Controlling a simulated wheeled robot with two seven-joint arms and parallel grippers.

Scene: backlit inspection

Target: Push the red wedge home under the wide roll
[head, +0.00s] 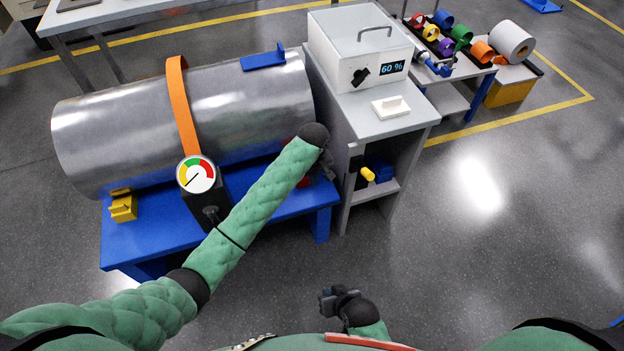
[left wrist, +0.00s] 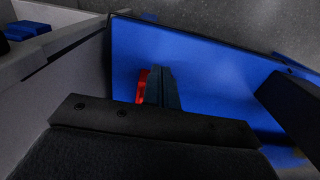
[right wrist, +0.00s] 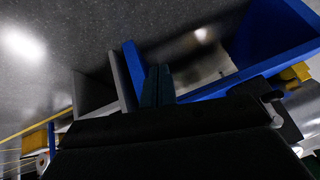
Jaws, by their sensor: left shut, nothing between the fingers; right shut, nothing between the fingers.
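The wide roll (head: 110,140) is a large silver cylinder lying on a blue bench (head: 150,245), with an orange strap (head: 180,105) around it. The red wedge (head: 304,181) shows only as a small patch at the roll's right end, mostly hidden behind my left arm. In the left wrist view the red wedge (left wrist: 142,84) is just left of my shut fingers, partly covered by them; I cannot tell whether they touch. My left gripper (head: 328,172) is shut and empty. My right gripper (head: 325,298) is shut and empty, low in front of the bench.
A yellow wedge (head: 123,208) sits at the roll's left end. A grey cabinet (head: 425,118) with a white box (head: 345,45) stands close right of the bench. Open floor (head: 490,250) lies to the right.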

